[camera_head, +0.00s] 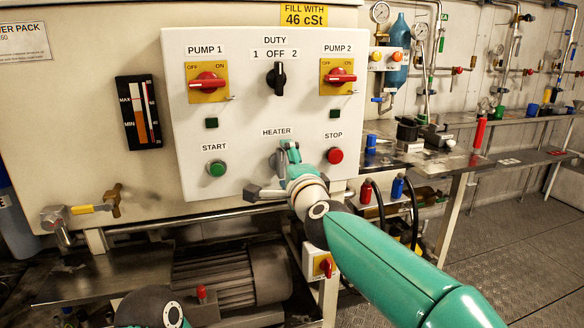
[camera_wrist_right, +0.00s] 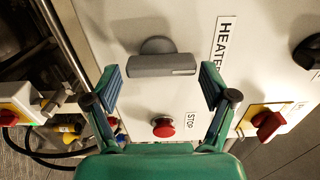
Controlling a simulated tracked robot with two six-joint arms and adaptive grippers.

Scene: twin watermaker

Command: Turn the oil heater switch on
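The heater switch (camera_wrist_right: 162,64) is a grey rotary knob with a bar handle below the HEATER label on the white control panel. In the right wrist view the bar lies crosswise, between my right gripper's fingertips. My right gripper (camera_head: 272,171) is open in front of the panel. In the right wrist view its fingers (camera_wrist_right: 161,80) stand apart on either side of the bar, with gaps visible; I cannot tell the exact depth to the panel. My left gripper is not in view.
On the panel (camera_head: 245,110) are a green START button (camera_head: 216,168), a red STOP button (camera_head: 335,155), red PUMP 1 (camera_head: 207,82) and PUMP 2 (camera_head: 340,76) switches and a black DUTY knob (camera_head: 276,78). A motor (camera_head: 235,278) sits below. A workbench (camera_head: 430,158) stands right.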

